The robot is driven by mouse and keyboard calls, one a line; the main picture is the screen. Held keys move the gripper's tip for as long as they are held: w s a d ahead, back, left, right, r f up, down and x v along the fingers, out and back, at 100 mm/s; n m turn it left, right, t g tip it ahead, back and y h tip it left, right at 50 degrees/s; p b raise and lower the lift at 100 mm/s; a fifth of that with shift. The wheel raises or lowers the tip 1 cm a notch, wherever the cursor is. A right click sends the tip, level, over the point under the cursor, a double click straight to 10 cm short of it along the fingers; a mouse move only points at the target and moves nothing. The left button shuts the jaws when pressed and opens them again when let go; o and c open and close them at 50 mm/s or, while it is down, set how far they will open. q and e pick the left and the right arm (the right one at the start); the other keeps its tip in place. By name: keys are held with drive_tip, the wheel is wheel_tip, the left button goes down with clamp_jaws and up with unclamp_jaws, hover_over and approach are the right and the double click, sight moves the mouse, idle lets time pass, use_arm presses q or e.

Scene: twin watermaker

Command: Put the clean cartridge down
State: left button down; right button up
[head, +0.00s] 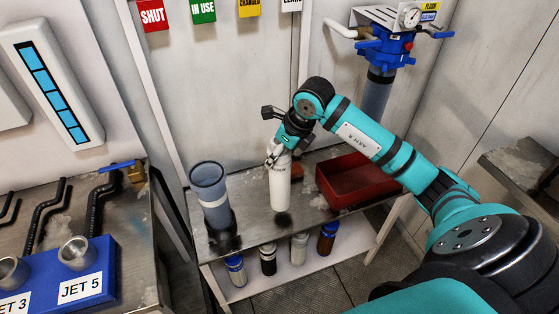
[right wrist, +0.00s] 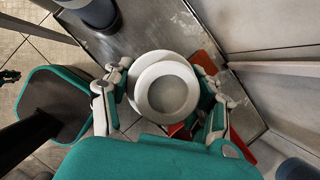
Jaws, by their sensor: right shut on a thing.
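The clean cartridge (head: 280,189) is a white upright cylinder over the middle of the metal bench (head: 248,192). My right gripper (head: 277,156) is shut on its upper end from above. A dark shadow patch lies just below and in front of the cartridge's foot; I cannot tell whether the foot touches the bench. In the right wrist view the round white top of the cartridge (right wrist: 167,88) sits between the fingers of my right gripper (right wrist: 166,95). Its lower part is hidden there. My left gripper is not in view.
A grey-blue cup-like housing (head: 209,185) stands left of the cartridge, and a red tray (head: 352,181) lies to the right. Several bottles, one with brown contents (head: 327,238), stand on the lower shelf. A blue filter head (head: 385,48) hangs on the wall behind.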

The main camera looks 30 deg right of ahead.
wheel_tip(320, 180, down, 3)
drive_tip(key=shift+r, duration=0.1)
drive_tip(key=shift+f, duration=0.3)
drive_tip(key=o, duration=1.7)
drive_tip(key=shift+f, duration=0.1)
drive_tip(key=shift+c, duration=0.2)
drive_tip(key=shift+r+p, duration=0.2)
drive_tip(key=shift+p, duration=0.1)
drive_tip(key=v, duration=1.1)
drive_tip(key=shift+s+r+b, duration=0.2)
drive_tip(key=shift+r+b, duration=0.1)
drive_tip(key=shift+r, duration=0.05)
